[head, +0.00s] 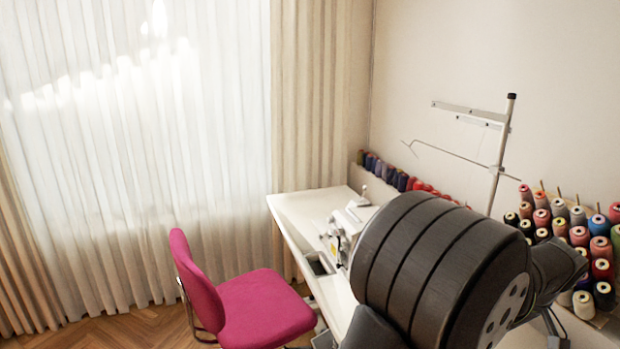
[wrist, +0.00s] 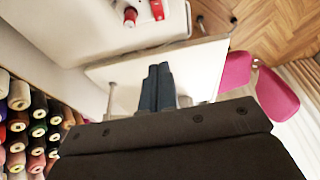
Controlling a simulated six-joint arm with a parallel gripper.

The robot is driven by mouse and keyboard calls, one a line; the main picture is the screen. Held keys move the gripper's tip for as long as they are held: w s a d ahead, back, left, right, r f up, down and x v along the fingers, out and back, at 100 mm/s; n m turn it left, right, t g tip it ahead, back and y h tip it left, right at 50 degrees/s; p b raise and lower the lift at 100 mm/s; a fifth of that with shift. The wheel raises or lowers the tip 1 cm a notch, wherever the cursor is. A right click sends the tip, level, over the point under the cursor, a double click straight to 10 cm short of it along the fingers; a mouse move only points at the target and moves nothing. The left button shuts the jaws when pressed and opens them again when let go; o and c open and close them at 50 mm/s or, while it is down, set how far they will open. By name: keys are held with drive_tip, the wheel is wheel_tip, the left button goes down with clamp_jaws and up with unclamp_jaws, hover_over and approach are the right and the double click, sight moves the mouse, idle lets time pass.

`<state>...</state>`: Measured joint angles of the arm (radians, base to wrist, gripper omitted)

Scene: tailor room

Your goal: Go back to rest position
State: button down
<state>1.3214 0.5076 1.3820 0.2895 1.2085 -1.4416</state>
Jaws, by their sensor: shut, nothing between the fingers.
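My gripper (wrist: 158,88) shows in the wrist view as two dark fingers held together, shut and empty. It is above the white sewing table, whose bare top shows beyond the fingers (wrist: 205,66). In the head view my dark arm covers the right part of the white table (head: 290,207), and my gripper is hidden there. A white sewing machine (head: 343,232) stands on the table, partly behind my arm.
A pink chair (head: 262,305) stands at the table's left side. Racks of thread spools (head: 592,250) stand at the right by the wall. A thin metal thread stand (head: 501,150) rises behind my arm. Curtains (head: 130,140) hang at the left.

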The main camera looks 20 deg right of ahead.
wheel_tip(320, 180, up, 9)
drive_tip(key=s+g, duration=0.1)
wheel_tip(320, 180, down, 9)
drive_tip(key=w, duration=0.1)
drive_tip(key=shift+s+a+r, duration=0.15)
drive_tip(key=shift+s+r, duration=0.05)
drive_tip(key=shift+r, duration=0.95)
drive_tip(key=shift+s+a+r, duration=0.15)
drive_tip(key=shift+r, duration=1)
drive_tip(key=shift+w+d+f, duration=0.15)
drive_tip(key=shift+d+f, duration=0.1)
drive_tip(key=shift+f, duration=0.2)
